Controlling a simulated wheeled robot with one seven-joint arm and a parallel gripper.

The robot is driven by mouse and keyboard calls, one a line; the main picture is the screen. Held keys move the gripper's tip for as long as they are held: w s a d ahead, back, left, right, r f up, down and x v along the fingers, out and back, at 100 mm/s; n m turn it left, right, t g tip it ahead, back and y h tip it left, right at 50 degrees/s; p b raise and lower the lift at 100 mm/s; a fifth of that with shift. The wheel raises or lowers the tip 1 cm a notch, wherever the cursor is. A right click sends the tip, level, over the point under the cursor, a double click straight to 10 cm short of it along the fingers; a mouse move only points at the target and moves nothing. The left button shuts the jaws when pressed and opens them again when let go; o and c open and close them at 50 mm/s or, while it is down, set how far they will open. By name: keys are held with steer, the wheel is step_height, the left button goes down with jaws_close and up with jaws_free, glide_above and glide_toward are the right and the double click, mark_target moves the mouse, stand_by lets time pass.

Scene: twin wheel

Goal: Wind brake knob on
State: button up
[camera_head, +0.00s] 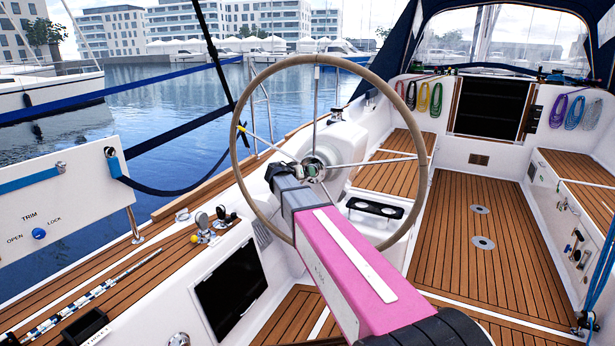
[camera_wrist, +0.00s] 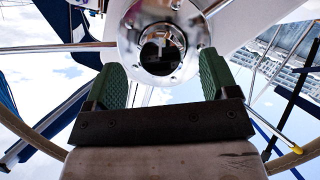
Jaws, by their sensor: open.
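The steering wheel (camera_head: 421,150) stands upright in the middle of the head view, with thin metal spokes. Its shiny chrome hub (camera_wrist: 132,40) fills the top middle of the wrist view. A dark round part (camera_wrist: 160,57), perhaps the brake knob, sits at the hub's centre; I cannot tell whether it stands out or is a recess. My gripper (camera_wrist: 161,62) is open, its green-padded fingers on either side of this dark part with gaps between. In the head view my gripper (camera_head: 307,172) is at the hub and hides part of it.
A white panel at the left carries a blue trim knob (camera_head: 39,234). A dark screen (camera_head: 232,286) and small levers (camera_head: 203,222) are on the side console. Coiled ropes (camera_head: 423,97) hang at the back. The teak floor (camera_head: 470,260) is clear. Wheel spokes surround my gripper.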

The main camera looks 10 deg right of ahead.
steer(key=v, duration=0.6)
steer(key=shift+s+a, duration=0.25)
steer(key=shift+s, duration=0.05)
steer(key=s+d+f+n+g+y, duration=0.2)
steer(key=s+d+f+g+y, duration=0.35)
steer(key=s+f, duration=0.95)
steer(key=s+d+f+n+g+y, duration=0.1)
steer(key=s+f+g+y, duration=0.3)
steer(key=s+f, duration=0.6)
steer(key=s+d, duration=0.1)
steer(key=s, duration=0.3)
steer(key=shift+s+f+n, duration=0.3)
steer(key=shift+f+n, duration=0.05)
steer(key=shift+n, duration=0.05)
steer(key=shift+y, duration=0.25)
